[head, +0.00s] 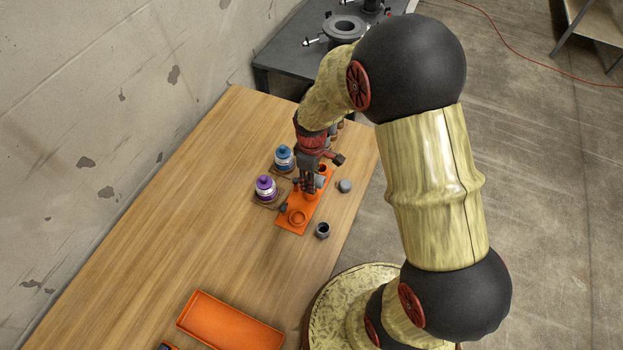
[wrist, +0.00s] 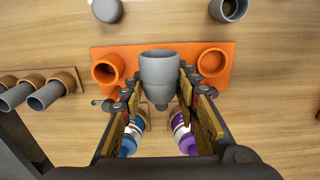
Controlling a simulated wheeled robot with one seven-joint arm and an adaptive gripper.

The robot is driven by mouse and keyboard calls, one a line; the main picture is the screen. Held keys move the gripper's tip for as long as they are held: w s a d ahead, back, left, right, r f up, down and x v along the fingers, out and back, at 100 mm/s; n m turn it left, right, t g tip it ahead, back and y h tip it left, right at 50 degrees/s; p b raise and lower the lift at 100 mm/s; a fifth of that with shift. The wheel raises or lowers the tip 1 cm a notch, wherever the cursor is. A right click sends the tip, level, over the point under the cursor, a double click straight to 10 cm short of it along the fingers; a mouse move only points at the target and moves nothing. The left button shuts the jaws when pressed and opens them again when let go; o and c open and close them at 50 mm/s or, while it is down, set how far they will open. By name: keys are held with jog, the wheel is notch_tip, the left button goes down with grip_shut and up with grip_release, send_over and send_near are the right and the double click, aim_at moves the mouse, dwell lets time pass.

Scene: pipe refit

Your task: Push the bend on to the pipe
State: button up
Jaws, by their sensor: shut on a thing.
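My gripper (head: 310,186) is low over the orange fixture (head: 288,228) on the wooden bench. In the wrist view its two yellow-padded fingers (wrist: 160,92) are shut on a grey pipe fitting, which I take to be the bend (wrist: 165,68). The fitting has a wide, rounded upper part and a narrower end below, between the fingers. It is over the middle of the fixture, between two round orange sockets (wrist: 107,69) (wrist: 212,63). A separate pipe under it cannot be made out, and I cannot tell whether the fitting touches one.
Two loose grey fittings (head: 344,186) (head: 322,230) lie right of the fixture. A purple-topped bottle (head: 266,188) and a blue-topped bottle (head: 284,157) stand close on its left. Grey pipes with brown collars (wrist: 45,94) lie nearby. An orange tray (head: 230,325) is at the front; the bench's left is clear.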

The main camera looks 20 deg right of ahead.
jog(key=shift+f, duration=0.35)
dwell(0.7)
